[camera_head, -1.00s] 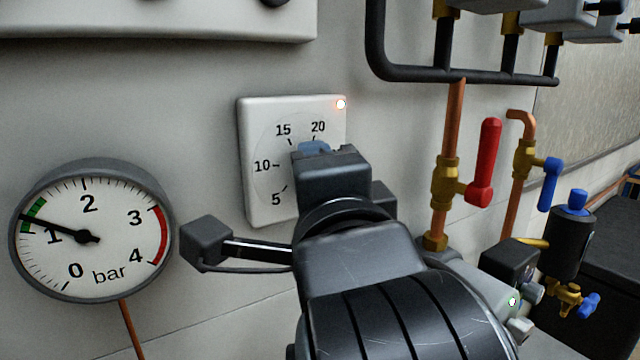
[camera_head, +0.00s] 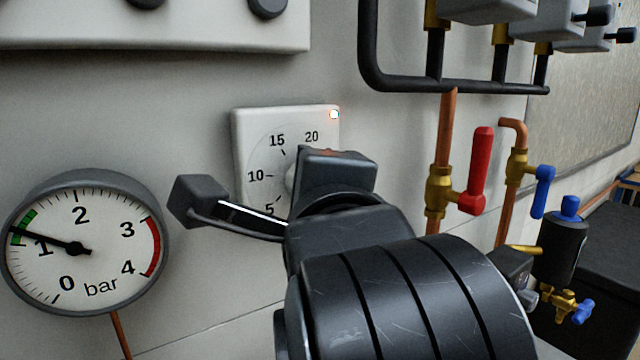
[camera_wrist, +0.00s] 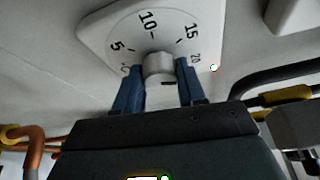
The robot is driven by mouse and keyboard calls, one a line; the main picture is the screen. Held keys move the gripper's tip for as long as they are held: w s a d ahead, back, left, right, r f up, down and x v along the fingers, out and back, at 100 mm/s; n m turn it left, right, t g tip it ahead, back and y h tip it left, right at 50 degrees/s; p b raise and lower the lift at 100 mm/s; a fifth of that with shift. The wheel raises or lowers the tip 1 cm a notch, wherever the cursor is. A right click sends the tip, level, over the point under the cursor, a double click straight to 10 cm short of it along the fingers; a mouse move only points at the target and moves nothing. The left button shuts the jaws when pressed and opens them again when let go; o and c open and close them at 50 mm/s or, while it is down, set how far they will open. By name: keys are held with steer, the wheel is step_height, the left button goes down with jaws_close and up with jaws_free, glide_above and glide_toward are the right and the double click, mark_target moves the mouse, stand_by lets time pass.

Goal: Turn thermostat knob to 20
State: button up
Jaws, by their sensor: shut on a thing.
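The thermostat is a white square plate (camera_head: 243,125) on the wall with 5, 10, 15 and 20 around its dial and a lit lamp at its top right corner. In the wrist view its plate (camera_wrist: 98,22) shows at the top, with the pale grey knob (camera_wrist: 158,66) standing out from it. My gripper (camera_wrist: 161,76) is shut on the knob, one blue finger on each side. In the head view my gripper (camera_head: 325,165) covers most of the knob and the dial's right part. I cannot tell which number the knob points to.
A round pressure gauge (camera_head: 85,240) hangs left of the thermostat, its needle near 1 bar. Right are copper pipes with a red lever valve (camera_head: 480,170) and a blue lever valve (camera_head: 543,190). A black pipe (camera_head: 450,84) runs above right. Bare wall lies below the thermostat.

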steer(key=o, duration=1.1)
steer(key=shift+c, duration=0.2)
steer(key=p+v, duration=0.7)
steer(key=p, duration=0.2)
steer(key=shift+s, duration=0.25)
steer(key=shift+s+d+f, duration=0.1)
steer(key=shift+f, duration=0.05)
